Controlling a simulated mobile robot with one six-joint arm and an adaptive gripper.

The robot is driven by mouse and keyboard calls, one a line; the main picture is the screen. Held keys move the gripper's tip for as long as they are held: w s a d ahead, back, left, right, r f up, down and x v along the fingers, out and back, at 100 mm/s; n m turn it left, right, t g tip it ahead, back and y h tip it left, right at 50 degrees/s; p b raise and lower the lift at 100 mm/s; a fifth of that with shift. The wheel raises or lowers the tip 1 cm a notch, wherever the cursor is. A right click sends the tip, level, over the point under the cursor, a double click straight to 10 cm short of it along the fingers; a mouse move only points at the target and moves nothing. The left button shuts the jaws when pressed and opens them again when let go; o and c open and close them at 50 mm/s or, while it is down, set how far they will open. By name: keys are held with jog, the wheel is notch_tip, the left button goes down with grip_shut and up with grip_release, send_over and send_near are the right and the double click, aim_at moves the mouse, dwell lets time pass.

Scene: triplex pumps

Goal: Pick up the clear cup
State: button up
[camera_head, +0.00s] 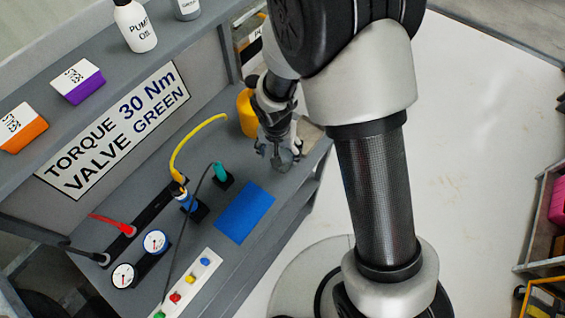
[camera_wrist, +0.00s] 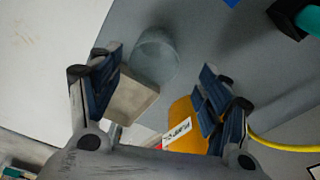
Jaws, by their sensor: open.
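The clear cup (camera_wrist: 157,52) is a see-through grey cylinder on the grey bench, in the upper middle of the wrist view. My gripper (camera_wrist: 160,82) is open, its two blue-padded fingers spread wide. The cup lies beyond the fingertips, roughly between their lines, and nothing is held. In the head view my gripper (camera_head: 281,152) points down over the right end of the bench. The cup cannot be told clearly from the fingers there.
The bench edge is near, right.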

aim_at(283, 159)
jog(key=f, duration=0.2)
jog(key=f+b, duration=0.2)
jog(key=f, duration=0.1)
jog(key=shift+w+d+f, duration=0.2)
jog(key=shift+d+f, duration=0.1)
jog(key=shift+d, duration=0.1)
jog(key=shift+r, duration=0.1)
jog(key=c, duration=1)
jog(key=shift+r, duration=0.1)
notch_tip(283, 159, up, 20)
jog(key=p, duration=0.7)
jog(key=d+f+n+b, duration=0.1)
jog(key=d+f+n, duration=0.1)
jog(key=d, duration=1)
jog(key=shift+s+d+f+n, duration=0.15)
jog(key=shift+d+f+n, duration=0.2)
jog(key=shift+n, duration=0.15)
